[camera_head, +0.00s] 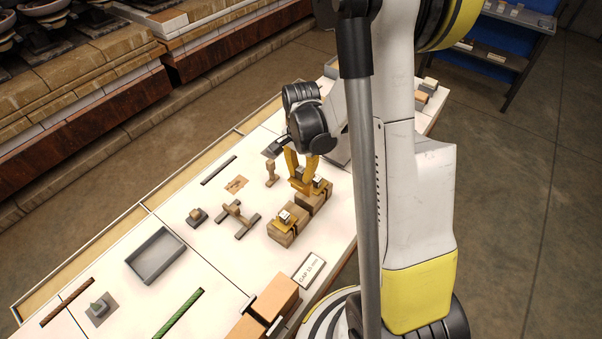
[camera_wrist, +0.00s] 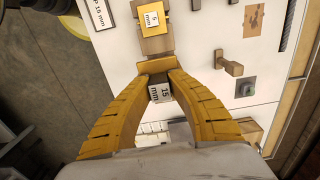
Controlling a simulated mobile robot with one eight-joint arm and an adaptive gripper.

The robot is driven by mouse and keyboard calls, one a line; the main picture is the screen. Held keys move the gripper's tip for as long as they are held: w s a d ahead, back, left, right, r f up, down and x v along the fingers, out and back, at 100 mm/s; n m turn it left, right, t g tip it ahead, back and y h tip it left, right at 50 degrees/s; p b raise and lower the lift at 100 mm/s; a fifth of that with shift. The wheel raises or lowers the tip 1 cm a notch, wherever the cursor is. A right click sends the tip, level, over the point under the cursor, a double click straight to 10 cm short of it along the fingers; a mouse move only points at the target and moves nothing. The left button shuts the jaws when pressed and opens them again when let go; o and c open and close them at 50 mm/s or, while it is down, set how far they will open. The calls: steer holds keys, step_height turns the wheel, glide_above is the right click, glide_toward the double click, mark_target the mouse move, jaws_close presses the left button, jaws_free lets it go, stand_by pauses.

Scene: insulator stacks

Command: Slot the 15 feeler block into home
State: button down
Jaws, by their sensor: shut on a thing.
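The 15 mm feeler block (camera_wrist: 160,93), a small piece with a white "15 mm" label, sits between the yellow fingers of my gripper (camera_wrist: 159,78) in the wrist view. The fingers are shut on it. In the head view my gripper (camera_head: 308,183) points down at the rear wooden block (camera_head: 316,203); the fingers hide much of the feeler there. A yellow-topped feeler labelled 5 mm (camera_wrist: 151,20) rests on the wooden block ahead, and also shows in the head view (camera_head: 286,217). I cannot tell whether the 15 feeler touches the wood beneath it.
A "GAP 15 mm" card (camera_head: 310,269) lies near the table's front edge. A wooden peg (camera_head: 270,172), a wooden piece on dark feet (camera_head: 238,214) and a small dark block (camera_head: 196,216) stand left of my gripper. A grey tray (camera_head: 157,256) lies farther left.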

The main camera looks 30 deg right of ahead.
mark_target(301, 191)
steer(key=shift+f+b, duration=2.5)
steer(key=shift+f, duration=0.45)
steer(key=shift+f+b, duration=0.1)
steer(key=shift+b, duration=0.5)
steer(key=shift+f+b, duration=0.3)
steer(key=shift+f, duration=0.05)
steer(key=shift+f+b, duration=2.8)
steer(key=shift+f, duration=0.2)
steer(key=c, duration=1.3)
jaws_free()
steer(key=shift+o, duration=0.2)
steer(key=shift+r, duration=0.15)
step_height(301, 191, up, 12)
steer(key=shift+f, duration=0.1)
